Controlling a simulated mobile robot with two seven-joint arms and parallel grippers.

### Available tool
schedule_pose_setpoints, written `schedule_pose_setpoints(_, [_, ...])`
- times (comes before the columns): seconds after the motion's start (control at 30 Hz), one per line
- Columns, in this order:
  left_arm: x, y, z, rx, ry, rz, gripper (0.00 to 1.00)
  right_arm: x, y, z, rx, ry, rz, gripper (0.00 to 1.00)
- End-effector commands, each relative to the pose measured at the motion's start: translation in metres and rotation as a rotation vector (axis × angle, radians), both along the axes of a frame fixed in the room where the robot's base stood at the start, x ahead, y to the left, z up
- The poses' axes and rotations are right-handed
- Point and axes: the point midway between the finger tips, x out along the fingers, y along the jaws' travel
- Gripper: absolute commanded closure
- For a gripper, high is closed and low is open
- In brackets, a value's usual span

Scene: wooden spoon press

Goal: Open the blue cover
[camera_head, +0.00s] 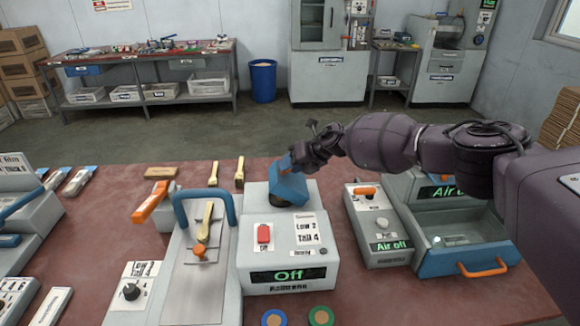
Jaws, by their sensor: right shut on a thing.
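The blue cover (287,186) is on top of the grey press box (262,228) in the middle of the table. It stands tilted up, with a dark round part (279,201) showing beneath its lower edge. My right gripper (294,164) comes in from the right and is shut on the cover's upper edge. Its fingertips are small and partly hidden by the cover and the gripper's own body. My left gripper is not in view.
Left of the box is a press with a blue arch handle (207,197), an orange lever and a wooden spoon (205,222). On the right are an "Air off" control box (379,224) and a blue-fronted drawer (466,258) with an orange handle, standing open. Two round discs lie in front.

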Motion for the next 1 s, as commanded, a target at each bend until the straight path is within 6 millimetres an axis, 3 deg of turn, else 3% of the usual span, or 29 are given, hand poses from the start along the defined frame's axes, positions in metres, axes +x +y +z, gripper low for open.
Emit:
schedule_pose_setpoints(0.23, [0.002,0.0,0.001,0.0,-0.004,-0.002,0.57,-0.001,0.0,-0.002,-0.001,0.004,0.001,1.0])
schedule_pose_setpoints(0.27, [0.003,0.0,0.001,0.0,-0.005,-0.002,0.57,-0.001,0.0,-0.002,-0.001,0.004,0.001,0.66])
schedule_pose_setpoints(0.4, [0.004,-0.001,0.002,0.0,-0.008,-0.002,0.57,-0.001,0.0,-0.001,-0.001,0.003,0.001,0.45])
schedule_pose_setpoints(0.77, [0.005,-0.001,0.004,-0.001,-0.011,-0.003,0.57,-0.001,-0.002,0.001,-0.001,0.001,-0.001,0.43])
schedule_pose_setpoints(1.0, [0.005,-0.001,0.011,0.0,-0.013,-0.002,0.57,-0.009,-0.019,0.02,-0.001,0.0,-0.001,0.43])
